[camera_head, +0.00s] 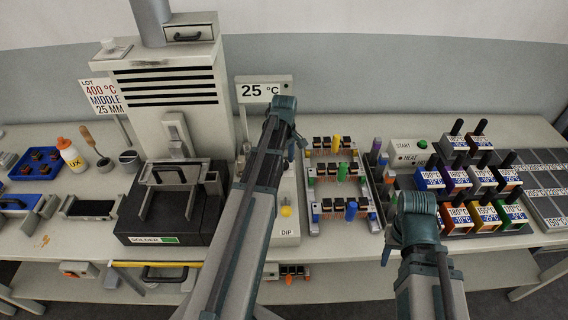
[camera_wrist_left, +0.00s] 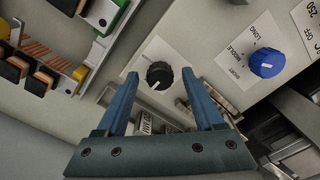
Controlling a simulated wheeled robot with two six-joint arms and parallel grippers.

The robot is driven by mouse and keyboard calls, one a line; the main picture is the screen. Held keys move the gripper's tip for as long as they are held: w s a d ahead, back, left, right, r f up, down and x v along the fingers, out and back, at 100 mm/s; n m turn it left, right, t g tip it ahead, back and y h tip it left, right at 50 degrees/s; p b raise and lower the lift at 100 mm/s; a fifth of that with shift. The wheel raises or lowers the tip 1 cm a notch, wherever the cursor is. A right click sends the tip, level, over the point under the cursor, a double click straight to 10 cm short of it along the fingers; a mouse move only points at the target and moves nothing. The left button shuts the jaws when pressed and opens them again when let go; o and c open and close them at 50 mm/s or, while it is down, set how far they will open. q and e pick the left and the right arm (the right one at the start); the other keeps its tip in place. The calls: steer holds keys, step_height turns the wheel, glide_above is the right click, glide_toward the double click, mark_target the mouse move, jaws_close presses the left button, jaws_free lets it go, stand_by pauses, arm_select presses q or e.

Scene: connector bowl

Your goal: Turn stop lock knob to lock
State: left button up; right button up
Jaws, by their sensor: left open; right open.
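A round black knob (camera_wrist_left: 159,76) with a short pale pointer mark sits on a white label on a light panel in the left wrist view. The mark points to the lower left there; the label's words cannot be read. My left gripper (camera_wrist_left: 160,73) is open, its two blue fingers on either side of the knob in that view. Whether they touch it cannot be told. In the head view my left arm hides this knob. My right gripper (camera_head: 387,253) is open at the front right of the bench, mostly hidden by its own wrist.
A blue knob (camera_wrist_left: 267,63) marked LONG, MIDDLE, SHORT is close by on the panel. The solder pot (camera_head: 165,239) stands left of my left arm. Connector racks (camera_head: 314,209) stand to its right. Coloured marked blocks (camera_head: 457,181) stand beyond my right wrist.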

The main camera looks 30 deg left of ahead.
arm_select(q)
steer(key=shift+c, duration=0.2)
jaws_close()
steer(key=shift+m, duration=0.3)
steer(key=m, duration=0.3)
steer(key=shift+m, duration=0.3)
steer(key=m, duration=0.4)
steer(key=shift+m, duration=0.3)
steer(key=m, duration=0.9)
steer(key=shift+m, duration=0.3)
